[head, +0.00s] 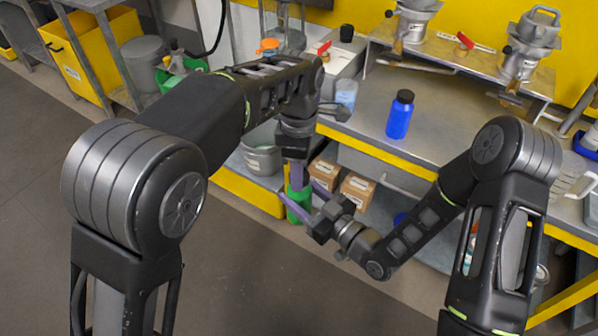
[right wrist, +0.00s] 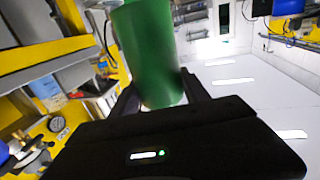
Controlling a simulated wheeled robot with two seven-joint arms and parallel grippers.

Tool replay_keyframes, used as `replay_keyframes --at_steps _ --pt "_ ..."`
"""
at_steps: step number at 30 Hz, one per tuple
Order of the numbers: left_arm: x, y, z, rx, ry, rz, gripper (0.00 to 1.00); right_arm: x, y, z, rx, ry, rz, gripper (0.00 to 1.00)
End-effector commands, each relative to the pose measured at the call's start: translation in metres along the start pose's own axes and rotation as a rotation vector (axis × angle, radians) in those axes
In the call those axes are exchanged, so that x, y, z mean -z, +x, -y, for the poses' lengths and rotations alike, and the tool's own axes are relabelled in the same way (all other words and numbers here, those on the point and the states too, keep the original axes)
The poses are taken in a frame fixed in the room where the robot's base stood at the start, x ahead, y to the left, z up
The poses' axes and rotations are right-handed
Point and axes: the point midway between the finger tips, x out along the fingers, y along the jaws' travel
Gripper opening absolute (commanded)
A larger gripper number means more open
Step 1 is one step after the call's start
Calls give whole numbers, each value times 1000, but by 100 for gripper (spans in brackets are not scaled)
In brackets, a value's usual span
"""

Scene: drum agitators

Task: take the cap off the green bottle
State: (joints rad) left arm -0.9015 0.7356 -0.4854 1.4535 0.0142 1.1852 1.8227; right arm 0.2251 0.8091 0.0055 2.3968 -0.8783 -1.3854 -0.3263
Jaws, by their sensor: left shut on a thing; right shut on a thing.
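The green bottle (head: 297,210) is held in the air in front of the bench, below my left forearm. My right gripper (head: 302,203) comes in from the right and is shut on the bottle's body. The bottle (right wrist: 147,55) also shows large between the right fingers in the right wrist view. My left gripper (head: 298,180) points down from above and is shut at the bottle's top. The cap is hidden there by the left fingers, and I cannot see whether it is still seated on the bottle.
A blue bottle (head: 400,115) with a black cap stands on the grey bench (head: 440,145), which has a yellow front edge. Cardboard boxes (head: 357,188) and a grey bucket (head: 261,158) sit on the lower shelf. A metal rack (head: 450,52) stands behind. The floor in front is clear.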

Motion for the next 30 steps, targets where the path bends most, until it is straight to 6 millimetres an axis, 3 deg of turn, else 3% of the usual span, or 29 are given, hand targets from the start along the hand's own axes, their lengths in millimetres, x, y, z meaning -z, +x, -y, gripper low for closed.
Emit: replay_keyframes --at_steps 20,30 --pt "0 -11 0 0 0 0 0 1 0 0 0 0 -2 0" --pt "0 -46 0 -1 1 0 0 1 0 0 0 0 -2 0"
